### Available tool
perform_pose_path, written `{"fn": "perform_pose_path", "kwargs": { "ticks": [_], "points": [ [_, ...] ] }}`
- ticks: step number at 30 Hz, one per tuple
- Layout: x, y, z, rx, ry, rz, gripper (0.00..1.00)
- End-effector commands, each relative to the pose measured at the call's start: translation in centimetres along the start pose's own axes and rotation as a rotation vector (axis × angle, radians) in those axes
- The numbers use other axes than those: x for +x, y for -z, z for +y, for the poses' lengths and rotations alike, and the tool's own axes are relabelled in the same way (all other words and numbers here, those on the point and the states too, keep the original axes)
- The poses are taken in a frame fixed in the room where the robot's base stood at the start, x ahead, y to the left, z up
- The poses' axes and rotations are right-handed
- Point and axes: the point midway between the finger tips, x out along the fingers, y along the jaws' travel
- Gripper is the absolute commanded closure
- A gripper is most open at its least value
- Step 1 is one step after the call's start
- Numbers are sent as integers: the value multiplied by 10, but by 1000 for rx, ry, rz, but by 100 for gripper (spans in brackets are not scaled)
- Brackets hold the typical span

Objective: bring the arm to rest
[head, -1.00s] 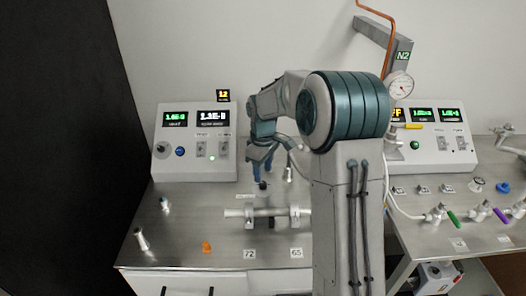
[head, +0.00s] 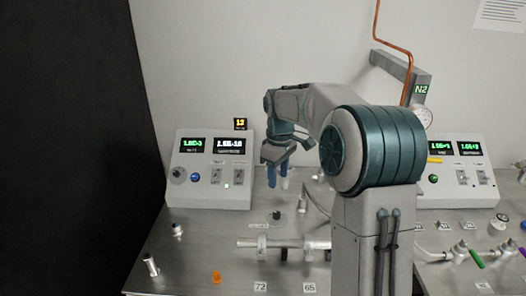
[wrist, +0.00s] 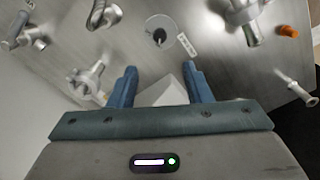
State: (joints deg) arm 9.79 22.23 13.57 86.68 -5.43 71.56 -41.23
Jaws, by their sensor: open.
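My gripper (head: 278,180) hangs from my bent arm above the back of the steel bench, to the right of the left control box. In the wrist view its two blue fingers (wrist: 161,86) are spread apart with nothing between them. My arm's upright link hides the middle of the bench in the head view.
The left control box (head: 209,165) and right control box (head: 455,170) stand at the back. A horizontal metal tube (head: 282,243) sits on supports. An orange cap (head: 215,277) and a small metal fitting (head: 151,265) are at the front left. A copper pipe (head: 379,20) runs down the wall.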

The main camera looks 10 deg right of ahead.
Motion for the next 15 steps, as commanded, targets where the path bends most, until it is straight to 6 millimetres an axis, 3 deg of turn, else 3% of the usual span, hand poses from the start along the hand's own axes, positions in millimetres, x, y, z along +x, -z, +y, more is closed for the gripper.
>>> {"fn": "perform_pose_path", "kwargs": {
  "ticks": [5,15],
  "points": [
    [-16,-22,-29,86,-37,9,55],
    [-30,-96,-104,366,-108,74,55]
  ]
}}
